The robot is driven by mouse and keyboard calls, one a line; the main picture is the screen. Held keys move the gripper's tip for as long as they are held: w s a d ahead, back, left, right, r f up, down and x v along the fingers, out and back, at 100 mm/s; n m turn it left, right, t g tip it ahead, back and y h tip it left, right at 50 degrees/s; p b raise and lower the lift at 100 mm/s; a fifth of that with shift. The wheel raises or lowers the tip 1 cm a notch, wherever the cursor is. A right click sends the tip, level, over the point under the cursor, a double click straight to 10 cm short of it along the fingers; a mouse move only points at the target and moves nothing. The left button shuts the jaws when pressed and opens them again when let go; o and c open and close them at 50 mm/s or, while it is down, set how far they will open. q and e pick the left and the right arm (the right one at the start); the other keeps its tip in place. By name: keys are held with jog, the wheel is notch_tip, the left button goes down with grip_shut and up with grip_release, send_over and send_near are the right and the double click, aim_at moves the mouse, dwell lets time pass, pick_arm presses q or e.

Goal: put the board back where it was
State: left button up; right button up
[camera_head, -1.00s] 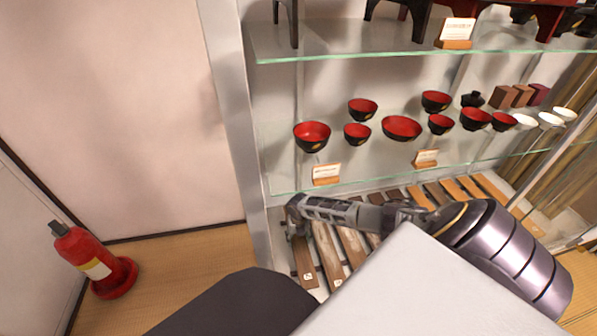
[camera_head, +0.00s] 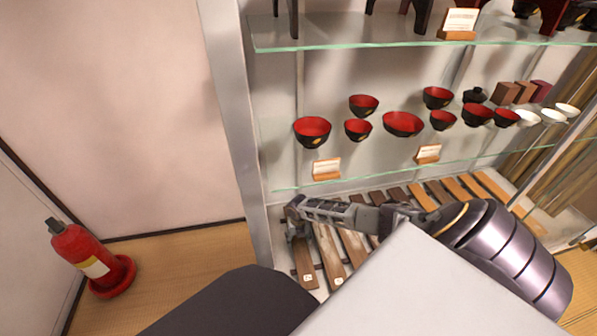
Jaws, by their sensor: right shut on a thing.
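Several wooden boards lie side by side in the bottom of the display case, dark brown at the left and lighter orange-brown at the right. My right gripper (camera_head: 296,226) is over the left end of this row, at the leftmost dark board (camera_head: 305,265), and is shut on it. A small pale tag shows near the board's front end. The jaw contact is small and partly hidden by the gripper. A second dark board (camera_head: 329,258) lies just to the right. My left gripper is not in view.
The case's metal post (camera_head: 238,150) stands close left of my right gripper. A glass shelf (camera_head: 290,187) with red-and-black bowls (camera_head: 312,132) and small signs is above my arm. A red fire extinguisher (camera_head: 84,262) stands on the tatami at the left.

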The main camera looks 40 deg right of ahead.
jog(key=shift+f, duration=0.2)
jog(key=o, duration=1.1)
jog(key=shift+c, duration=0.2)
jog(key=shift+o, duration=0.4)
jog(key=shift+r, duration=0.1)
jog(key=shift+r, duration=0.1)
